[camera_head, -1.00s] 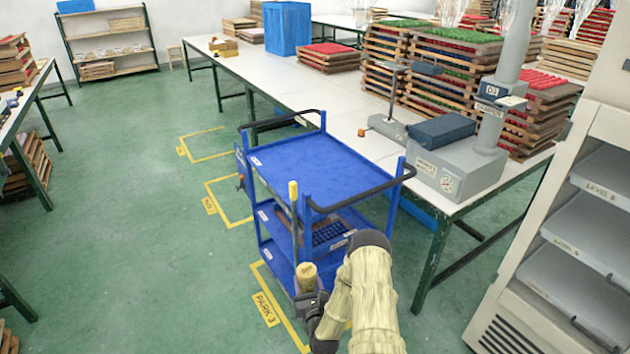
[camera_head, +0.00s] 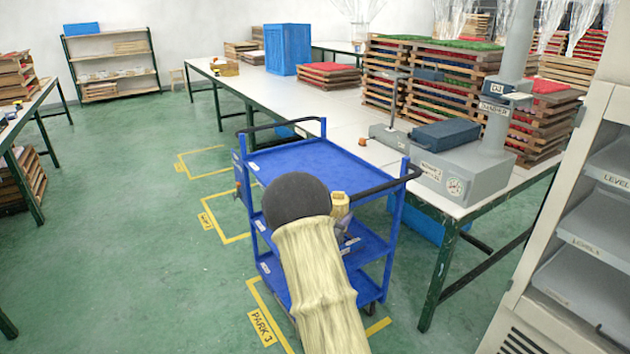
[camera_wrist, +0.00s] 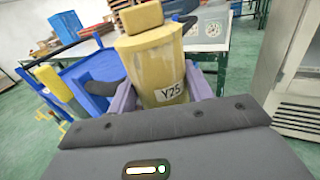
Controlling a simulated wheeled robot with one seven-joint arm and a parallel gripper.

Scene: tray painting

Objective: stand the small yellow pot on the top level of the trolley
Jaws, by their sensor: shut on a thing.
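The small yellow pot (camera_wrist: 160,65), labelled Y25, is upright between the two fingers of my gripper (camera_wrist: 165,97) in the wrist view. In the head view the pot (camera_head: 341,203) shows just right of my forearm, in front of the trolley's near right side. The blue trolley (camera_head: 252,163) has a bare top level (camera_head: 310,158) with black handles at both ends. The pot is near the trolley's right handle and looks apart from the top surface.
A white table (camera_head: 300,105) runs behind the trolley, with a grey machine (camera_head: 465,175) and stacked trays (camera_head: 400,85). A rack with shelves (camera_head: 580,230) stands at the right. Green floor (camera_head: 120,250) is free at the left.

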